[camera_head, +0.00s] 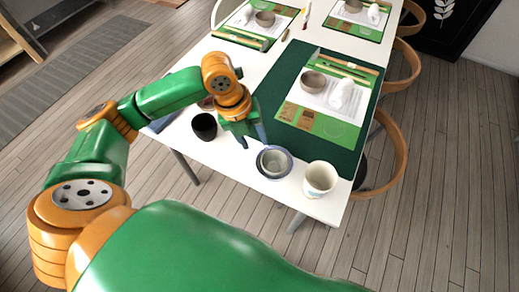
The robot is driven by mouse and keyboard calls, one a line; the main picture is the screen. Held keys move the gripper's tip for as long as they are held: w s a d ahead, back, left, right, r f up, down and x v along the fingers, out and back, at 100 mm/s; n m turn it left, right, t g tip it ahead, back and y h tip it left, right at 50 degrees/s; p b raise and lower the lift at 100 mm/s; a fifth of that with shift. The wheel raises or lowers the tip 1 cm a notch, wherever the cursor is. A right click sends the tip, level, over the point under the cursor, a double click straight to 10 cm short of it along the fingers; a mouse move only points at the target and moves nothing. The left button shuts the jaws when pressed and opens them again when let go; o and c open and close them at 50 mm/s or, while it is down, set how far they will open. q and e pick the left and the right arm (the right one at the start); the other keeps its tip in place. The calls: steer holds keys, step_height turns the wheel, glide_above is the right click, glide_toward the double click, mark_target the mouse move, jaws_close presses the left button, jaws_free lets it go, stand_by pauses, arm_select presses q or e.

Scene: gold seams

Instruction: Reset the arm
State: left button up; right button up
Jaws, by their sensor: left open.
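My left arm, green and orange, comes in from the left and reaches over the near end of the white table (231,154). My left gripper (254,140) is open, its fingers pointing down just behind a blue-rimmed grey bowl (274,162). I see nothing held between the fingers, and I cannot tell whether a finger touches the bowl's rim. My right gripper is not in view.
A black cup (204,127) stands left of the gripper, and a pale cup (320,179) at the near right corner. A dark green mat (341,158) holds a card, a bowl and sticks. Wooden chairs (395,150) line the right side.

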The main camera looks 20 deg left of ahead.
arm_select(q)
steer(key=shift+v, duration=1.5)
